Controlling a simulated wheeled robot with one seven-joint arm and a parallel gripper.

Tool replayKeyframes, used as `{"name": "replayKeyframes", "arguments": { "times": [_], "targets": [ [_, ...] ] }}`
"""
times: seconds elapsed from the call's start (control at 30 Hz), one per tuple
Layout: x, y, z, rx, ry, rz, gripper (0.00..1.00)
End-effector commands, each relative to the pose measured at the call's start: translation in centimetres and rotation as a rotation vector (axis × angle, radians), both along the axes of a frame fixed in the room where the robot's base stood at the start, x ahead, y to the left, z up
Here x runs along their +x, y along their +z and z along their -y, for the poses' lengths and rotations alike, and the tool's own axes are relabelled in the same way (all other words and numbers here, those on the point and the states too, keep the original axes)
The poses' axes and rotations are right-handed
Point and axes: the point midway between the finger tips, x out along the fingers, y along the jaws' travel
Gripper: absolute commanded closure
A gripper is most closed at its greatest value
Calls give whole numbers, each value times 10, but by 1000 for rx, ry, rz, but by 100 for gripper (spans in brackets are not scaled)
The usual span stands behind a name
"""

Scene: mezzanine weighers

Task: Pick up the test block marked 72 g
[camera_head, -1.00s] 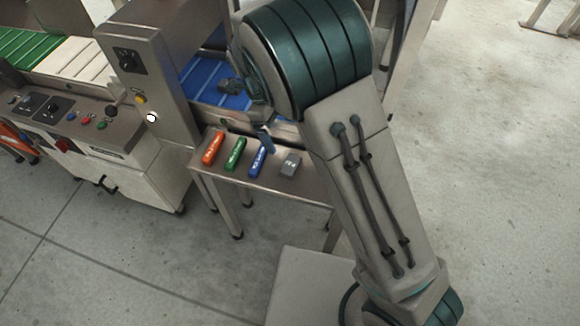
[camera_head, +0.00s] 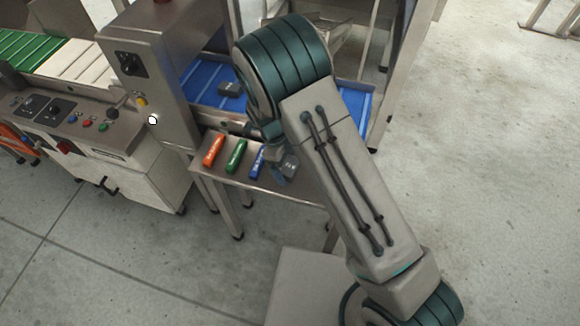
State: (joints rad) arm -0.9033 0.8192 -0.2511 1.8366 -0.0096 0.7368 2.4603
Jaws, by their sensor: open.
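A small grey block (camera_head: 291,162) lies on the narrow metal side table, right of a blue stick. It carries a pale marking too small to read surely, and my arm partly covers it. My gripper (camera_head: 281,168) is low over the table at this block, with a bluish finger showing by its left side. Most of the gripper is hidden behind my forearm. It is open, and I cannot tell whether it touches the block.
Orange (camera_head: 213,150), green (camera_head: 236,155) and blue (camera_head: 257,162) sticks lie in a row on the metal table (camera_head: 225,176). A dark block (camera_head: 229,89) sits on the blue conveyor (camera_head: 207,83) behind. A grey control post (camera_head: 150,70) stands at the left.

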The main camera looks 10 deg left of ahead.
Motion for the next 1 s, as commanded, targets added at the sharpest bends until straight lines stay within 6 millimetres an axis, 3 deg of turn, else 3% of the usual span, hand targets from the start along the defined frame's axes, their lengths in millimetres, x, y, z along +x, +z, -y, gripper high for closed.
{"name": "replayKeyframes", "arguments": {
  "times": [0.3,0.5,1.0],
  "targets": [
    [0,-7,2,1,1,1,6],
    [0,-7,2,1,1,1,55],
    [0,4,1,2,2,2,56]
  ]
}}
